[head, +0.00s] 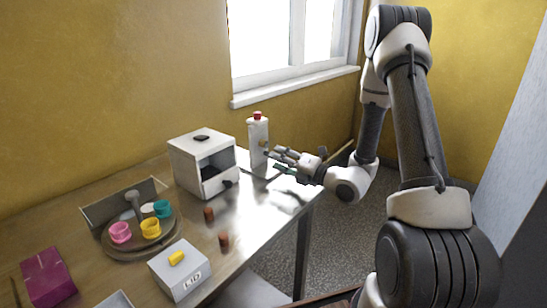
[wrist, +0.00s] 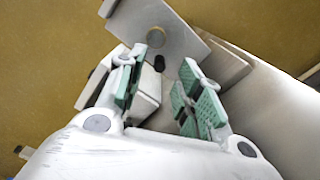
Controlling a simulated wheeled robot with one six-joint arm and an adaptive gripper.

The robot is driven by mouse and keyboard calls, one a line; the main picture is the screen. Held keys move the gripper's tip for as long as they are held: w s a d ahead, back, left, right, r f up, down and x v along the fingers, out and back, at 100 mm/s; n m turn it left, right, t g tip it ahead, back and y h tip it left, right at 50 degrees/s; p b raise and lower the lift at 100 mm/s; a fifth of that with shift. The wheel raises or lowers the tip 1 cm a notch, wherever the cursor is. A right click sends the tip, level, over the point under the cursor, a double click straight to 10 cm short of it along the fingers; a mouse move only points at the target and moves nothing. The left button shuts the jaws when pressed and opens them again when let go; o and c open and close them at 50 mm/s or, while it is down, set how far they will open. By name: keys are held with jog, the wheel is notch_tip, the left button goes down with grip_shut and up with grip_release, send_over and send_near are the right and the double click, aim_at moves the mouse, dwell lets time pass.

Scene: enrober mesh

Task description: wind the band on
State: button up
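A white box-shaped machine (head: 190,158) stands on the table with a dark opening in its front. A dark knob (head: 227,184) sits low at its front right, and a black handle (head: 201,138) is on top. My gripper (head: 271,157) is to the right of the machine, close to a white bottle with a red cap (head: 258,138). In the wrist view my gripper (wrist: 160,95) is open, its green pads apart. A white block (wrist: 146,98) with a small black knob (wrist: 159,63) shows beyond and between the fingers; contact cannot be told. No band is clearly visible.
A round turntable (head: 116,250) holds several coloured cups. A white box marked LID (head: 187,281) with a yellow grip, two brown pieces (head: 209,214) and a purple box (head: 47,277) are on the table. A grey plate (wrist: 185,48) shows in the wrist view.

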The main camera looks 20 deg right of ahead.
jog(key=v, duration=0.8)
jog(key=shift+s+d, duration=0.1)
jog(key=shift+s, duration=0.05)
